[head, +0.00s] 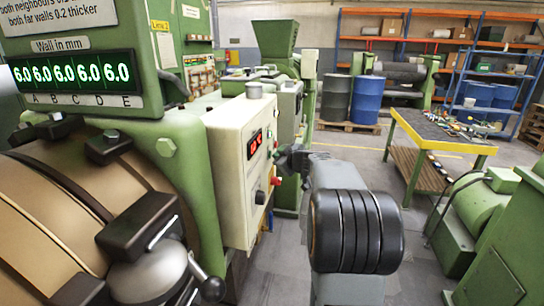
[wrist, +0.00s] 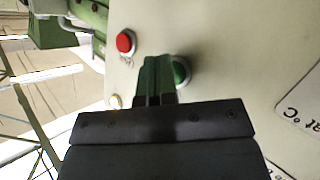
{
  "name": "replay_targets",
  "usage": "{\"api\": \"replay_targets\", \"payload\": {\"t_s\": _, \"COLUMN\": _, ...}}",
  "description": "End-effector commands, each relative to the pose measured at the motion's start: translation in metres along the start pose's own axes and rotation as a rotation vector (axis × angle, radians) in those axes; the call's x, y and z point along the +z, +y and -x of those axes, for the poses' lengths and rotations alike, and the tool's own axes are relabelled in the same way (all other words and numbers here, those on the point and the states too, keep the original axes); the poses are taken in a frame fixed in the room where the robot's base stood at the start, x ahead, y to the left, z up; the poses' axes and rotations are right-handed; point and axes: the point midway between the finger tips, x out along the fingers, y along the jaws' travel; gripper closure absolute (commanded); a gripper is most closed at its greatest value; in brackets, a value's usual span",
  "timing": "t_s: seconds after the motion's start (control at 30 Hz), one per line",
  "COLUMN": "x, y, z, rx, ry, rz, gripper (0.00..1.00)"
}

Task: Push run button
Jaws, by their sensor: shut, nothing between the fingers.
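The cream control box (head: 228,150) stands on the green machine at centre left in the head view. Its panel (wrist: 230,50) fills much of the wrist view. A green button (wrist: 184,72) with a pale ring sits there, partly hidden by my fingers; no run label is readable on it. A red button (wrist: 125,42) sits up and left of it. My gripper (wrist: 157,62) is shut and empty, its fingertips in front of the panel just left of the green button's visible part. I cannot tell whether they touch. In the head view my gripper (head: 284,162) is beside the box's right face.
The box carries a red display (head: 255,143) and a black knob (head: 260,197). A small pale round part (wrist: 115,101) is near my fingers. A worktable (head: 440,135) and blue drum (head: 366,100) stand farther back; grey floor lies between.

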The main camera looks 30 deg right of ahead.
Motion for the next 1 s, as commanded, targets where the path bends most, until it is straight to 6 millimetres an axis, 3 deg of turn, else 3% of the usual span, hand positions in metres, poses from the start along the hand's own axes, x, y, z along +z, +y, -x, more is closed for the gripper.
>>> {"api": "replay_targets", "payload": {"t_s": 0.73, "x": 0.011, "y": 0.009, "z": 0.013, "rx": 0.002, "ry": 0.000, "rz": 0.000, "gripper": 1.00}}
{"api": "replay_targets", "payload": {"t_s": 1.0, "x": 0.026, "y": 0.022, "z": 0.030, "rx": 0.004, "ry": -0.001, "rz": 0.000, "gripper": 1.00}}
